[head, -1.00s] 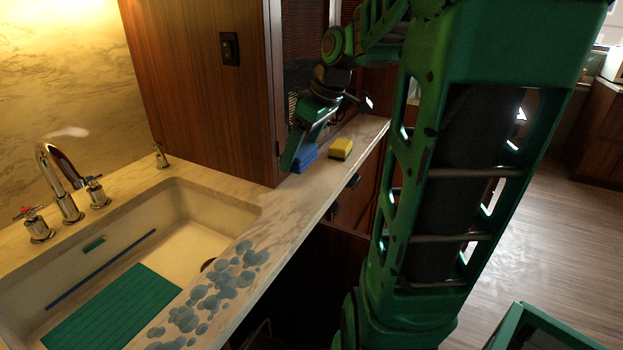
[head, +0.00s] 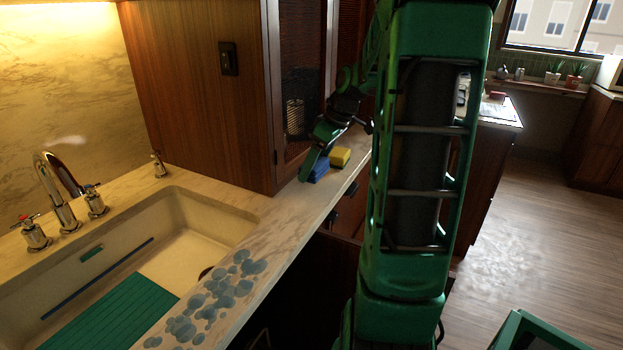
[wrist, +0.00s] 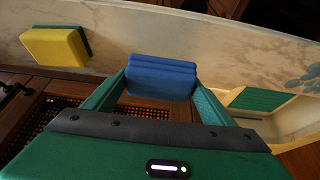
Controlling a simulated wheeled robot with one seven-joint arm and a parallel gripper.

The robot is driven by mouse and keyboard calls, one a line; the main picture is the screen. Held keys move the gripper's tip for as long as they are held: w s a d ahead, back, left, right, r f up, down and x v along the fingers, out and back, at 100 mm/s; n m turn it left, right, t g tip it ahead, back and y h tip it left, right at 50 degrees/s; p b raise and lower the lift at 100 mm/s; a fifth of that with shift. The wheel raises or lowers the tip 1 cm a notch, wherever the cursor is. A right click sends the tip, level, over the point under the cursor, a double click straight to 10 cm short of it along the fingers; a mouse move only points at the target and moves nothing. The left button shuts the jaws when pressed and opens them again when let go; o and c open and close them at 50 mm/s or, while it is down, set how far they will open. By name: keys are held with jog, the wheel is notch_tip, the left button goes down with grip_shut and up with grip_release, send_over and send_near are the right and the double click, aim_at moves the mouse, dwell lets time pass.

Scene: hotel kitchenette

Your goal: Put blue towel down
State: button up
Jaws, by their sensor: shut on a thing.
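The blue towel (wrist: 161,77) is a folded blue stack between the fingers of my gripper (wrist: 160,88) in the wrist view. My gripper is shut on it. In the head view the towel (head: 319,170) shows partly behind my green gripper (head: 312,172), at the counter beside the cabinet. I cannot tell whether the towel touches the counter (head: 284,222).
A yellow sponge (head: 340,157) lies on the counter just right of the towel; it also shows in the wrist view (wrist: 54,47). A wooden cabinet (head: 205,95) stands close on the left. The sink (head: 215,225) holds a green ribbed mat (head: 110,312). Blue-grey spots mark the counter edge.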

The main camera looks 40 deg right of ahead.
aim_at(316, 188)
jog(key=shift+w+d+f, duration=0.15)
jog(key=shift+d+f, duration=0.15)
jog(key=shift+d, duration=0.1)
jog(key=shift+f, duration=1.9)
jog(key=shift+f, duration=0.3)
